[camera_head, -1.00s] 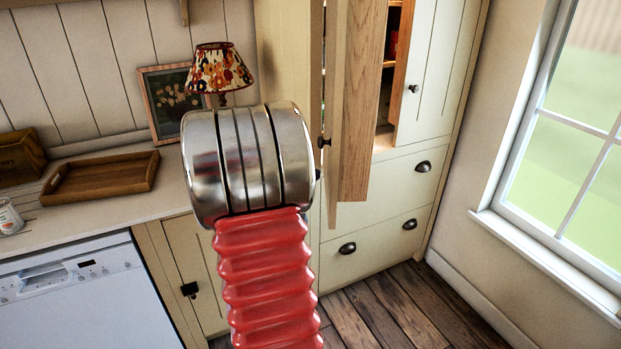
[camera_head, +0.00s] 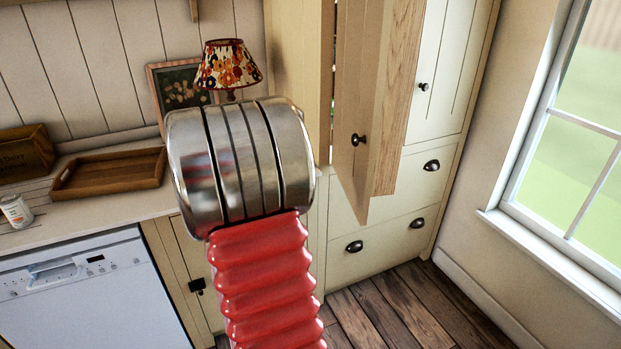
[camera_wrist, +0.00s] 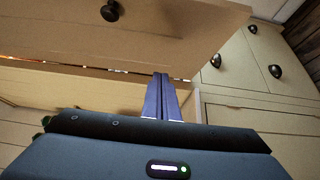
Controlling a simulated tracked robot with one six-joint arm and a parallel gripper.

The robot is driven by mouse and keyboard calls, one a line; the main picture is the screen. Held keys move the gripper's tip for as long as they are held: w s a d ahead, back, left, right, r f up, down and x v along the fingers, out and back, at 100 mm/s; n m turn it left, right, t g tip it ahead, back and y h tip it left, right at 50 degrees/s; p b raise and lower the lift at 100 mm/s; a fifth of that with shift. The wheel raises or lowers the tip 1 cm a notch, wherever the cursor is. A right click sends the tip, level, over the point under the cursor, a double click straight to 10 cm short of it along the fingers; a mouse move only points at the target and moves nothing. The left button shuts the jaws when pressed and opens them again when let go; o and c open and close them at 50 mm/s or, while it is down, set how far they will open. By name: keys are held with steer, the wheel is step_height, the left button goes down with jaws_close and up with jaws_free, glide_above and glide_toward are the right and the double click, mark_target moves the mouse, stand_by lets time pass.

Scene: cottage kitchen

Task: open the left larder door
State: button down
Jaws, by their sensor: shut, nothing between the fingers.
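The left larder door (camera_head: 350,115) stands part open, swung out from the cupboard, with its cream panelled face towards me and its wooden edge (camera_head: 395,110) to the right. Its dark round knob (camera_head: 360,140) is on that face; the knob also shows at the top of the wrist view (camera_wrist: 110,10). My gripper (camera_wrist: 161,76) shows only in the wrist view, with its blue fingers together and empty. The fingertips are close to the door's edge, apart from the knob; contact cannot be told. In the head view my arm hides the gripper.
The right larder door (camera_head: 437,75) is shut. Drawers (camera_head: 385,200) with dark cup handles lie below. A lamp (camera_head: 228,65), a picture frame and a wooden tray (camera_head: 108,173) stand on the left worktop. A window (camera_head: 570,140) is at right; the floor (camera_head: 400,305) before the larder is clear.

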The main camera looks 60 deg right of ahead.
steer(key=s+a, duration=0.1)
steer(key=a, duration=0.5)
steer(key=shift+s, duration=0.3)
steer(key=shift+a, duration=0.15)
steer(key=a+f+m+t+y, duration=0.25)
steer(key=a+y, duration=0.75)
steer(key=a, duration=1.3)
steer(key=w+a+r+n+t+y, duration=0.2)
steer(key=a+y, duration=0.2)
steer(key=a, duration=0.7)
steer(key=w+a+r+n+t+y, duration=0.1)
steer(key=w+a+n+t+y, duration=0.1)
steer(key=a, duration=0.8)
steer(key=shift+w+a+r+t+y, duration=0.15)
steer(key=shift+a+r+t+y, duration=0.25)
steer(key=shift+t+y, duration=0.5)
steer(key=c, duration=2.5)
jaws_free()
steer(key=shift+c, duration=0.2)
